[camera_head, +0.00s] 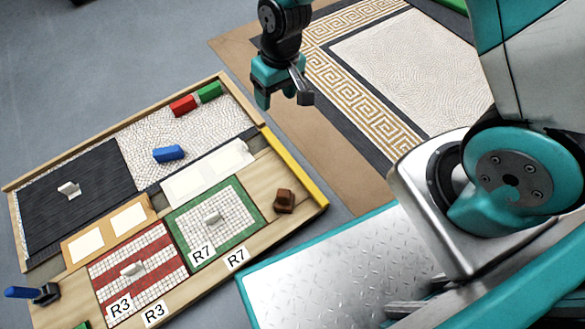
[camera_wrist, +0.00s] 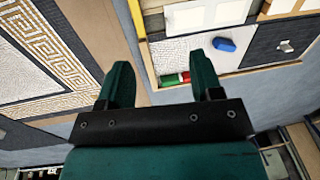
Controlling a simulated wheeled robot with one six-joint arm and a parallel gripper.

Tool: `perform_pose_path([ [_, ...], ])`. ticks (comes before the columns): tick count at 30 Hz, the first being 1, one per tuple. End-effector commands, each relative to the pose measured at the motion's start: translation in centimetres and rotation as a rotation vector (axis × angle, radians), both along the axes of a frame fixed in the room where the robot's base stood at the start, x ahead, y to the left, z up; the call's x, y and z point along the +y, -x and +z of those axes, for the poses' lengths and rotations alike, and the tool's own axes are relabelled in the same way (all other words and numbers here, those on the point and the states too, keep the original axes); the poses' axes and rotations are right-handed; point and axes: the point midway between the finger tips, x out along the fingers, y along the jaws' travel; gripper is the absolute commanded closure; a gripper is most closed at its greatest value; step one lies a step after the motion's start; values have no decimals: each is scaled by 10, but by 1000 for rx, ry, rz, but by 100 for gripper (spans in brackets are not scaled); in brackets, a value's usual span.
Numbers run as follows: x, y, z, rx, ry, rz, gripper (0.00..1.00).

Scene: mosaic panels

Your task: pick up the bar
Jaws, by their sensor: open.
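Several bar-like pieces show, and I cannot tell which one the task means. A long yellow bar (camera_head: 295,166) lies along the right edge of the wooden-framed board (camera_head: 110,108); it also shows in the wrist view (camera_wrist: 137,18). A red block (camera_head: 183,105), a green block (camera_head: 209,92) and a blue block (camera_head: 168,153) lie on the pale mosaic area. My gripper (camera_head: 284,95) is open and empty, above the floor beyond the board's far right corner.
A brown block (camera_head: 284,201) sits near the board's right corner. A blue-handled tool (camera_head: 25,292) is at lower left. A patterned mosaic floor (camera_head: 410,75) lies at right. The grey floor behind the board is clear.

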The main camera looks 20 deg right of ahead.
Motion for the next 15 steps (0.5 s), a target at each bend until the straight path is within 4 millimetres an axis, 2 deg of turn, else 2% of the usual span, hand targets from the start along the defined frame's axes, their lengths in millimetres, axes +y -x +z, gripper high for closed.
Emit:
perform_pose_path([
  [1, -6, -2, -42, 14, 30, -14, 40],
  [3, -14, -4, -81, 16, 65, -30, 40],
  [6, -23, -3, -122, 15, 103, -43, 40],
  [9, -30, -1, -147, 12, 126, -50, 40],
  [15, -34, 0, -183, 10, 139, -53, 40],
])
